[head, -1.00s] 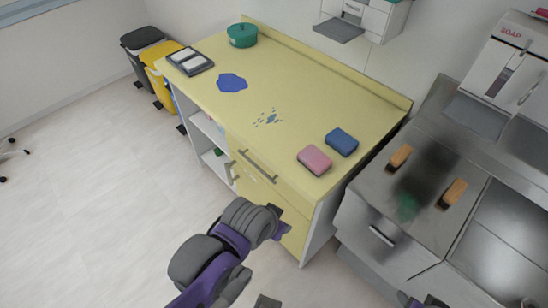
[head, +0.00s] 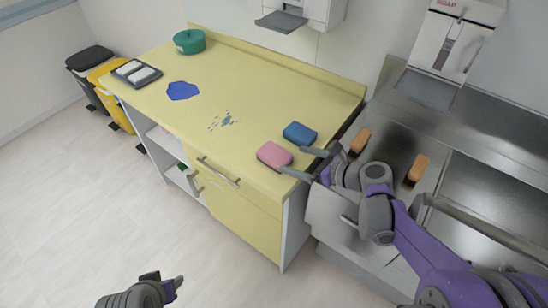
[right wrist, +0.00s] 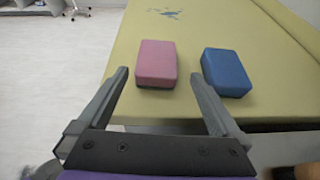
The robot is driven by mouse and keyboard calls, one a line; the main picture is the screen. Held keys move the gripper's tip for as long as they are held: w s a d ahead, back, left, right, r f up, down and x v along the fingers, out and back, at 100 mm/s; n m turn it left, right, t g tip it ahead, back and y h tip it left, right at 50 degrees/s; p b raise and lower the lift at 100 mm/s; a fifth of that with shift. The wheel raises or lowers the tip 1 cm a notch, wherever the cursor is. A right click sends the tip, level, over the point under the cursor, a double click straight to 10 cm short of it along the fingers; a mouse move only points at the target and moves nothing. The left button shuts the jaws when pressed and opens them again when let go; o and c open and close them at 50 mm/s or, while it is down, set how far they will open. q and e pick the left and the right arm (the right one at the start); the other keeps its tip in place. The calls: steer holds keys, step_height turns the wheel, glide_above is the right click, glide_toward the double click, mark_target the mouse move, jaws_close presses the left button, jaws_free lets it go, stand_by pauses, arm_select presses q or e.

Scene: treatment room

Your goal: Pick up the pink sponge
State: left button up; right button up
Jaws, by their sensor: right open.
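The pink sponge (head: 274,155) lies on the yellow countertop near its front right corner. In the right wrist view the pink sponge (right wrist: 156,63) lies just beyond the fingertips, between their lines, with a dark underside edge. My right gripper (head: 306,163) is open and empty, reaching in from the right at the counter's edge; its two fingers also show in the right wrist view (right wrist: 162,78). My left gripper (head: 165,284) is at the bottom of the head view, low and away from the counter; its jaws are not clear.
A blue sponge (head: 300,133) lies close beside the pink one, near my right gripper's far finger. Blue spots (head: 222,121) and a blue puddle (head: 183,91) mark the counter (head: 255,90). Brush-like orange items (head: 418,167) lie on the steel surface at right.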

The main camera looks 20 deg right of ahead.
mark_target(279, 156)
steer(key=x, duration=0.9)
steer(key=shift+s+a+f, duration=0.15)
steer(key=shift+s, duration=0.05)
steer(key=c, duration=1.1)
